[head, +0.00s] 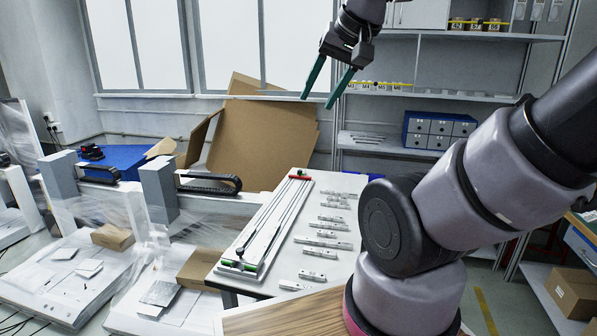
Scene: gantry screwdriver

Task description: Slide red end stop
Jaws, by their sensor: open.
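The red end stop (300,177) is a small red piece at the far end of a long pale rail assembly (255,240) on a white table. The rail has dark rods along it and green pieces (232,263) at its near end. My gripper (318,103) hangs high above and beyond the table, near the top of the head view. Its two green fingers point down and are spread apart with nothing between them. It is well clear of the red end stop, which is in plain view.
Several small labelled pale blocks (325,242) lie in a row right of the rail. Cardboard sheets (262,140) lean behind the table. A shelf with a blue drawer unit (437,130) stands at the back right. Plastic-wrapped machines (150,235) stand at left.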

